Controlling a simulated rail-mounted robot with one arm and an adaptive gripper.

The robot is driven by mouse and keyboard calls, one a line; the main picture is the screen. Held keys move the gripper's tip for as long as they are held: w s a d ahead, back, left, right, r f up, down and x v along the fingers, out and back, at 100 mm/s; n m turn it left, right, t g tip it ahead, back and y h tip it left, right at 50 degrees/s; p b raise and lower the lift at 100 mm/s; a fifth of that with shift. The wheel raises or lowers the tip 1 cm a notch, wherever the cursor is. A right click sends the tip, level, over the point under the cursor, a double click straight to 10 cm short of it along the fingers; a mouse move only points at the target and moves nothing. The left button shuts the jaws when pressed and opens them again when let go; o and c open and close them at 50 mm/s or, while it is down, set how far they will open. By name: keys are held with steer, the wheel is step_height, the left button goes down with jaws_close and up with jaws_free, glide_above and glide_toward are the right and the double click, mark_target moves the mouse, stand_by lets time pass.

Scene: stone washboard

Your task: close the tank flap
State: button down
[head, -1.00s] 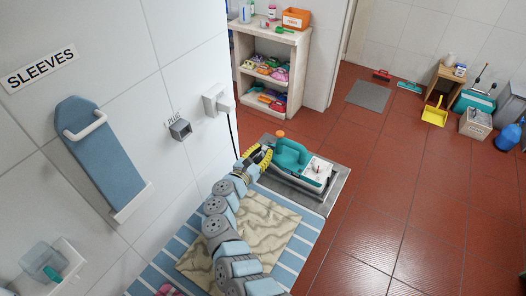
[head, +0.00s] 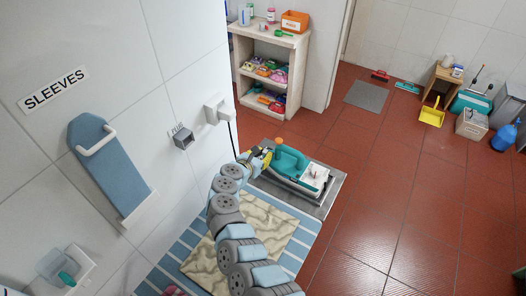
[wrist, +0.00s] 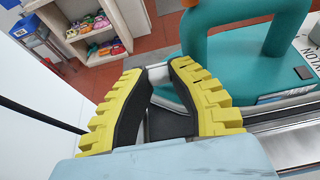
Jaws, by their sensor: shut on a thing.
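A teal iron (head: 291,160) with a white-topped part (head: 314,176) rests on a metal stand at the far end of the ironing board. My gripper (head: 264,157) is at the iron's left end. In the wrist view, the yellow-backed, black-padded fingers of my gripper (wrist: 159,78) close on a small light grey piece (wrist: 158,74) beside the teal iron body (wrist: 238,60). The piece seems to belong to the iron; I cannot tell for certain that it is the tank flap. The flap's angle is hidden by the fingers.
A wall with a plug socket (head: 217,110) and a dark cord stands close on the left. A shelf (head: 274,38) stands behind. The red floor (head: 400,190) at right is mostly clear.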

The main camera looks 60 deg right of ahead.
steer(key=shift+y, duration=0.3)
steer(key=c, duration=0.9)
jaws_free()
steer(key=shift+a, duration=0.1)
steer(key=shift+v, duration=0.9)
steer(key=shift+a+r, duration=0.15)
steer(key=shift+a, duration=0.2)
steer(key=shift+v, duration=4.6)
